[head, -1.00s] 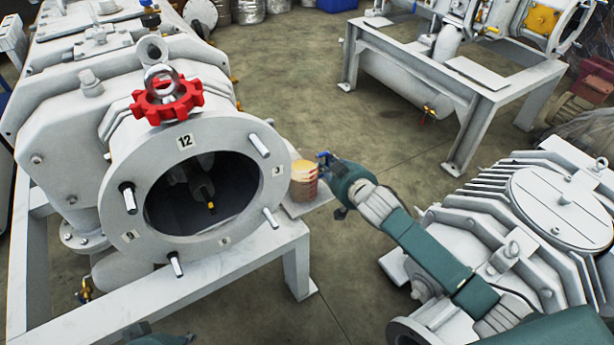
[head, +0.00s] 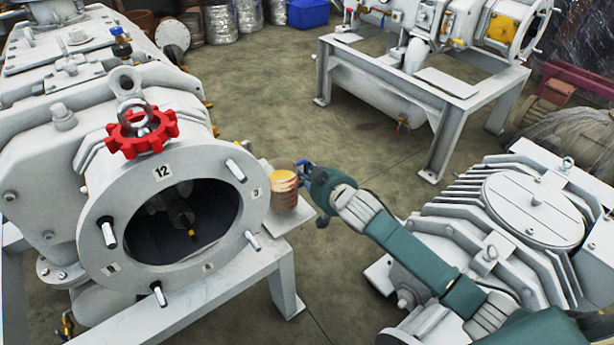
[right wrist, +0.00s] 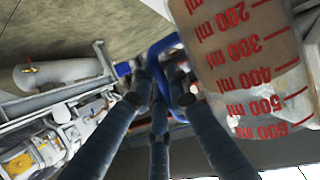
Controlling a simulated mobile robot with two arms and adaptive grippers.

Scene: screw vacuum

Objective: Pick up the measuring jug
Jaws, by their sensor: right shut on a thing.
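The measuring jug (head: 284,192) is a clear cup with yellowish contents, beside the right edge of the big round flange and over a small pale shelf (head: 291,222). In the right wrist view the jug (right wrist: 250,65) fills the upper right, with red millilitre marks that read upside down. Its blue handle (right wrist: 163,46) lies between the fingers of my right gripper (right wrist: 162,85). The right gripper, seen in the head view too (head: 306,174), is shut on this handle. I cannot tell for sure whether the jug's base touches the shelf. My left gripper is not in view.
The grey vacuum machine (head: 110,150) with a red handwheel (head: 142,130) stands close on the left of the jug. Floor (head: 270,100) is open behind the jug.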

